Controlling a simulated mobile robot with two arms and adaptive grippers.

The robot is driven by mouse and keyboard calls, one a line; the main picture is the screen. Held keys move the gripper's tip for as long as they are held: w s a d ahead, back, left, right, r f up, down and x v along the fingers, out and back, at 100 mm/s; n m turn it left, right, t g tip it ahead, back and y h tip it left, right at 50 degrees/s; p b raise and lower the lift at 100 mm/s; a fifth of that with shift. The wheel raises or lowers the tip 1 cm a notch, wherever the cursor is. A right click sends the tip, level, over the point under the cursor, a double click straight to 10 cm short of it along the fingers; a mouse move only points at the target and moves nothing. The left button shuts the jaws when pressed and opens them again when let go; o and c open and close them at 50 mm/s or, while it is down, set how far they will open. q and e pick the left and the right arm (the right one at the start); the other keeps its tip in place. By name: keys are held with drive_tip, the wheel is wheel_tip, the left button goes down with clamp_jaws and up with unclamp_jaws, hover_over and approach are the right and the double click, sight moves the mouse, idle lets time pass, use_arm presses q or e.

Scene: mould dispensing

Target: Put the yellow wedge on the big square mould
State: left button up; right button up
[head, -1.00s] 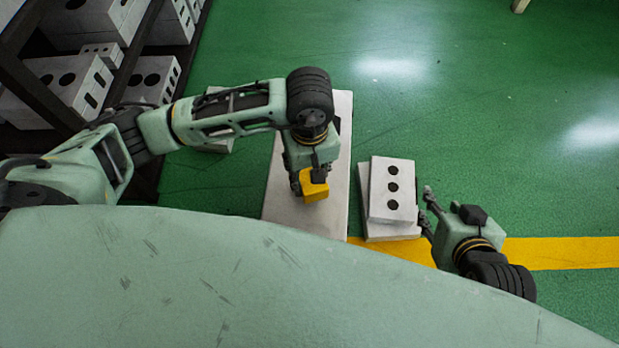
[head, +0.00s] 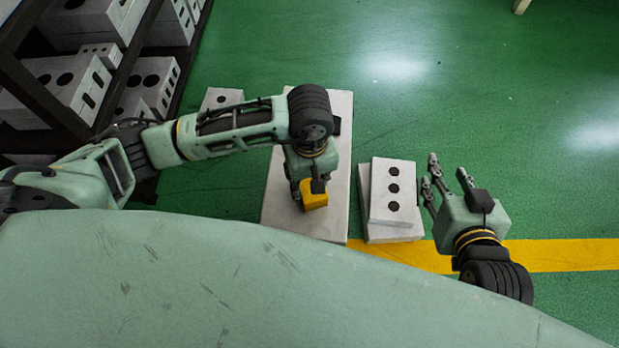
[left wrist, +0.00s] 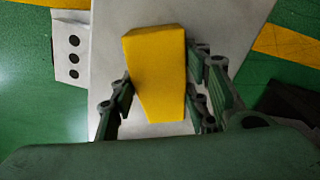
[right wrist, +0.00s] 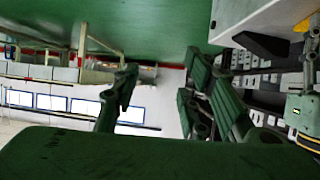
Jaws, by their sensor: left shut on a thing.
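The yellow wedge (head: 314,198) is held in my left gripper (head: 311,189), over the large pale grey slab (head: 283,212), which looks like the big square mould. In the left wrist view the wedge (left wrist: 158,75) sits between the fingers, with the pale slab (left wrist: 230,30) behind it. I cannot tell whether the wedge touches the slab. My left arm hides part of the slab. My right gripper (head: 447,177) is open and empty, to the right of the smaller moulds; its fingers (right wrist: 160,85) are apart in the right wrist view.
Two smaller grey moulds, the upper one with three holes (head: 378,207), lie stacked right of the slab. Another grey block (head: 222,97) lies behind my left arm. A dark rack (head: 45,95) with grey blocks stands at left. Green floor (head: 480,90) is clear at the back right.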

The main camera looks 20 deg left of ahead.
use_arm(q)
drive_tip(key=o, duration=1.3)
drive_tip(key=shift+o, duration=0.2)
